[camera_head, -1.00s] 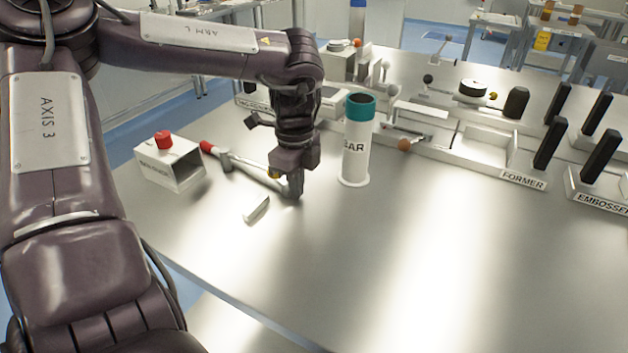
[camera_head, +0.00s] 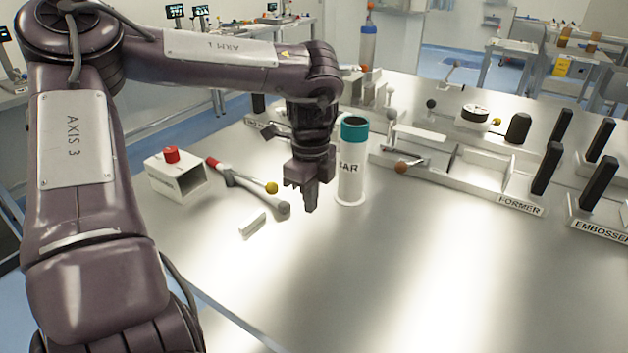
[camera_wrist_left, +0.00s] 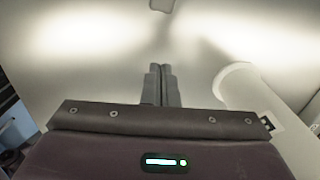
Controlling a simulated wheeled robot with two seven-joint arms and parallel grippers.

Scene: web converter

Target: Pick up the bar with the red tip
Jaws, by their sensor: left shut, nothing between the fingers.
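The bar with the red tip (camera_head: 245,184) lies on the metal table (camera_head: 330,270). Its red end points to the far left and its grey rounded end lies nearer. A yellow knob (camera_head: 271,187) shows beside its near part. My left gripper (camera_head: 309,207) points down just right of the bar's grey end, apart from it. Its fingers are together and empty, as the left wrist view also shows (camera_wrist_left: 161,70). A white cylinder with a teal rim, marked BAR (camera_head: 352,170), stands upright just right of the gripper. My right gripper is not in view.
A white box with a red button (camera_head: 175,178) stands left of the bar. A small white block (camera_head: 252,224) lies in front of it. Stations marked FORMER (camera_head: 519,206) and EMBOSSER (camera_head: 600,230) stand at right. The table's front middle is clear.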

